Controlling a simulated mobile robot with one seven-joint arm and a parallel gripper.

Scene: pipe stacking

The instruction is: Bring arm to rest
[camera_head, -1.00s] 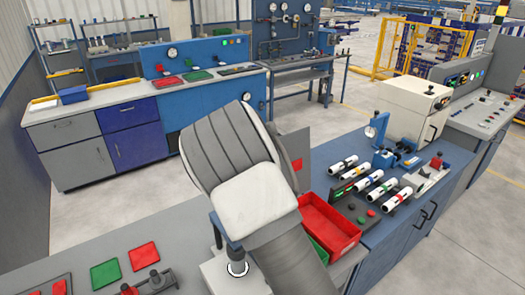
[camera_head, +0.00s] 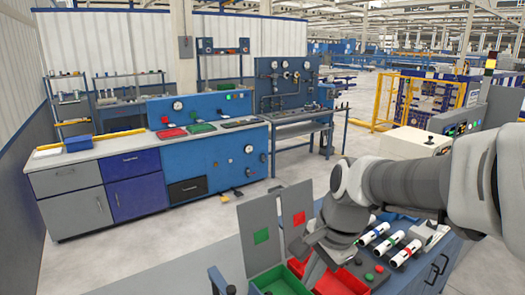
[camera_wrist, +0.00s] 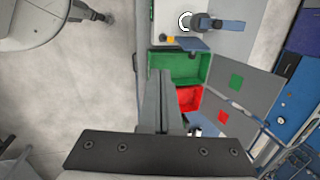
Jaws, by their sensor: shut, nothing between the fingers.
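My arm reaches in from the right in the head view and bends down at the wrist. My gripper (camera_wrist: 162,100) shows in the wrist view with its two fingers together and nothing between them. It points down above the bench, beside a green bin (camera_wrist: 173,68) and a red bin (camera_wrist: 189,98). In the head view the green bin (camera_head: 282,283) and red bin (camera_head: 345,283) sit at the bottom, partly behind my gripper. Several white pipes with coloured bands (camera_head: 375,233) lie in a row to the right, partly hidden by my arm.
Two upright grey panels, one with a green square (camera_head: 261,236) and one with a red square (camera_head: 299,219), stand behind the bins. A white-topped cabinet bench (camera_head: 100,160) stands at the back left. Open floor (camera_head: 150,245) lies between the benches.

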